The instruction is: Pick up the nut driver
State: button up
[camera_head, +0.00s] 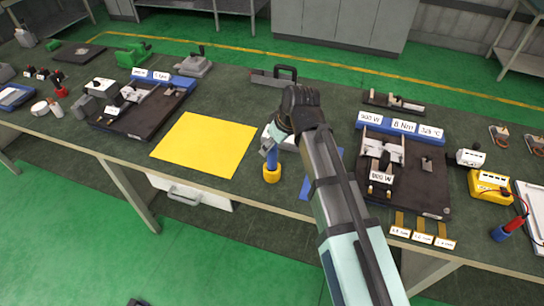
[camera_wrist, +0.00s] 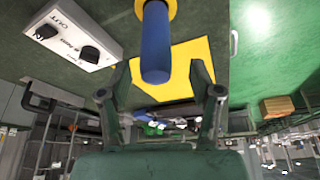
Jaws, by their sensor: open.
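A blue handle (camera_head: 272,158) with a yellow base (camera_head: 272,174), apparently the nut driver, stands upright near the bench's front edge, right of the yellow mat. In the wrist view, the blue handle (camera_wrist: 156,42) reaches down the picture between the fingers, with a yellow ring at its upper end. My gripper (camera_wrist: 159,72) is open, with a finger on either side of the handle and a visible gap to each. In the head view, my gripper (camera_head: 268,147) is at the top of the handle and partly hides it. The tool's working end is not visible.
A yellow mat (camera_head: 205,144) lies to the left. A white box with black knobs (camera_wrist: 72,35) stands close to the handle. A dark fixture (camera_head: 408,200) with labelled parts is on the right, another (camera_head: 130,122) on the left. A blue piece (camera_head: 309,188) lies by my arm.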

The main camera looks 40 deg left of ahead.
aim_at(272, 161)
jog(key=shift+w+p+x, duration=0.2)
jog(key=shift+p+x, duration=0.95)
jog(key=shift+x, duration=1.45)
jog(key=shift+d, duration=0.15)
jog(key=shift+c, duration=0.3)
grip_shut()
